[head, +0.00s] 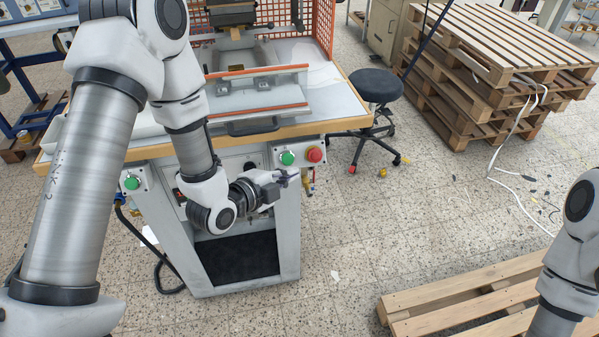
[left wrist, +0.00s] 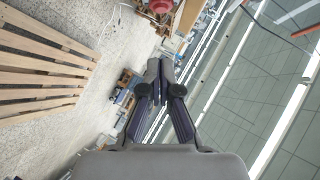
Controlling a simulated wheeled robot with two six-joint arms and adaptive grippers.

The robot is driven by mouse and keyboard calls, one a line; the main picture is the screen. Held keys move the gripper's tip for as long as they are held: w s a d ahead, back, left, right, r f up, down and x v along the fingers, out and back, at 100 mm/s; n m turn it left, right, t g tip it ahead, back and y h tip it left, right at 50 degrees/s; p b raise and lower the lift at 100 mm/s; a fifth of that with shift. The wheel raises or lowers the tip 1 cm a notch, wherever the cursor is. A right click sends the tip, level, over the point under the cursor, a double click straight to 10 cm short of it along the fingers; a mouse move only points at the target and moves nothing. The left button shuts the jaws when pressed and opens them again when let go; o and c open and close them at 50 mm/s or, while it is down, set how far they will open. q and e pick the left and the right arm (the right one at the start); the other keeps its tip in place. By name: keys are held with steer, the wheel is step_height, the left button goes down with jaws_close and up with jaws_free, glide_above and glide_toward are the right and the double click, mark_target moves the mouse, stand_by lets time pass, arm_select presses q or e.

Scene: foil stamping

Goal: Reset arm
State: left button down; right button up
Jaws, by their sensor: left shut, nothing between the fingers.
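My left arm comes in from the left in the head view and bends down in front of the foil stamping machine (head: 240,290). My left gripper (head: 290,177) is in front of the machine's front panel, close below the right green button (head: 287,158) in the picture. In the left wrist view the left gripper (left wrist: 158,68) has its fingertips together with nothing between them. My right arm shows only in part at the right edge of the head view, and its gripper is out of frame.
A red button (head: 314,155) and another green button (head: 132,182) sit on the front panel. A black stool (head: 377,85) stands right of the machine. Stacked pallets (head: 500,60) stand at the back right, and a pallet (head: 460,300) lies at the lower right. The floor between is mostly clear.

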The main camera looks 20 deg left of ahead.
arm_select(q)
steer(key=s+f+n+g+y, duration=0.15)
steer(key=s+f+g, duration=0.25)
steer(key=s+f, duration=0.45)
steer(key=s+f+n+g+y, duration=0.1)
steer(key=s+f+n+g, duration=0.2)
steer(key=s+f, duration=0.55)
steer(key=s+a+f+n+g+y, duration=0.2)
steer(key=s+f+n+g, duration=0.4)
steer(key=s+n, duration=0.5)
steer(key=a+f+n, duration=0.1)
steer(key=n, duration=0.1)
steer(key=shift+s+f+n+g, duration=0.15)
steer(key=shift+f+n+g, duration=0.15)
steer(key=shift+n, duration=0.05)
steer(key=shift+s+a, duration=0.1)
